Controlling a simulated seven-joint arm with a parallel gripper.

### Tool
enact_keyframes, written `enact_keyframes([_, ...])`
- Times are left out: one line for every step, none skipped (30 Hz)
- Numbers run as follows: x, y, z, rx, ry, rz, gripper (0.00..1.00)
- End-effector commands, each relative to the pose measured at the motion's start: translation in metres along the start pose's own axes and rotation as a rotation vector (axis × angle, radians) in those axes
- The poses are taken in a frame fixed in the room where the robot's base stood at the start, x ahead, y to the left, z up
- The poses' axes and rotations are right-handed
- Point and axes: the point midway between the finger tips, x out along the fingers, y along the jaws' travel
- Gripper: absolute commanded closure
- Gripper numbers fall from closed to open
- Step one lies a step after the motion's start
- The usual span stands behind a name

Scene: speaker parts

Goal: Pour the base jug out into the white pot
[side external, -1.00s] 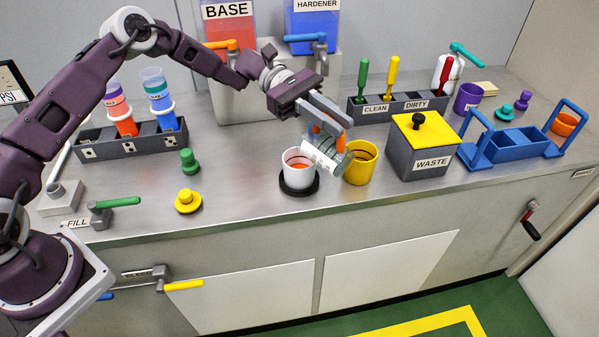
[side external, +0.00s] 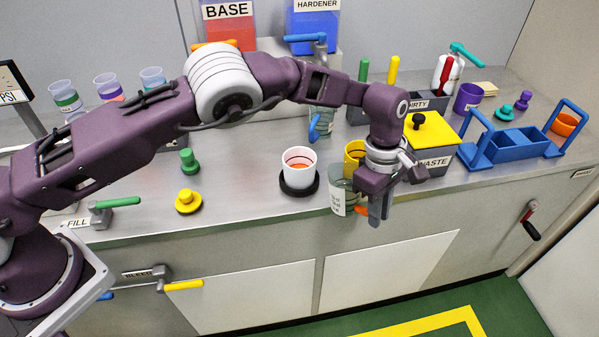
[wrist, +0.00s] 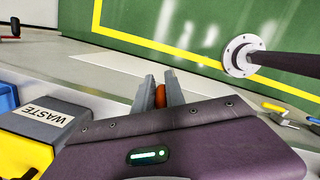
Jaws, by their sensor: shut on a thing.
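The white pot (side external: 298,166) stands on a black round pad (side external: 299,187), with orange-red content visible inside. A clear jug (side external: 342,190) with a white label and an orange handle is upright to the right of the pot, by the counter's front edge. It looks clear, with no orange-red content visible. My gripper (side external: 375,210) is shut on its orange handle, which also shows between the fingers in the wrist view (wrist: 160,95). The jug's body is hidden in the wrist view. I cannot tell whether the jug touches the counter.
A yellow cup (side external: 354,157) stands close behind the jug, partly hidden. The grey waste box (side external: 436,165) with a yellow lid is to the right. A second clear jug (side external: 322,122) with a blue handle stands behind. A yellow knobbed piece (side external: 188,201) lies left of the pot.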

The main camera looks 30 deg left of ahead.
Motion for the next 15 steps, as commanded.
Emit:
enact_keyframes([-0.0001,-0.0001,0.0003,0.0,-0.001,0.0,1.0])
enact_keyframes([-0.0001,-0.0001,0.0003,0.0,-0.002,0.0,1.0])
enact_keyframes([-0.0001,-0.0001,0.0003,0.0,-0.002,0.0,1.0])
enact_keyframes([-0.0001,-0.0002,0.0004,0.0,-0.002,-0.001,1.0])
enact_keyframes([-0.0001,-0.0002,0.0004,0.0,-0.003,-0.001,1.0])
enact_keyframes([-0.0001,-0.0002,0.0004,0.0,-0.003,-0.001,1.0])
enact_keyframes([-0.0001,-0.0002,0.0004,0.0,-0.003,-0.001,1.0])
enact_keyframes([-0.0001,-0.0002,0.0004,0.0,-0.003,-0.001,1.0])
enact_keyframes([-0.0001,-0.0002,0.0004,0.0,-0.004,-0.001,1.0])
enact_keyframes([-0.0001,-0.0002,0.0004,0.0,-0.004,-0.001,1.0])
enact_keyframes([-0.0002,-0.0002,0.0004,0.0,-0.004,-0.001,1.0])
enact_keyframes([-0.0003,-0.0002,0.0005,0.0,-0.004,-0.001,1.0])
enact_keyframes([-0.0013,-0.0001,0.0006,0.0,-0.004,-0.001,1.0])
enact_keyframes([-0.0034,0.0,0.001,0.0,-0.005,0.0,1.0])
enact_keyframes([-0.0082,0.0005,0.0018,0.001,-0.005,0.001,1.0])
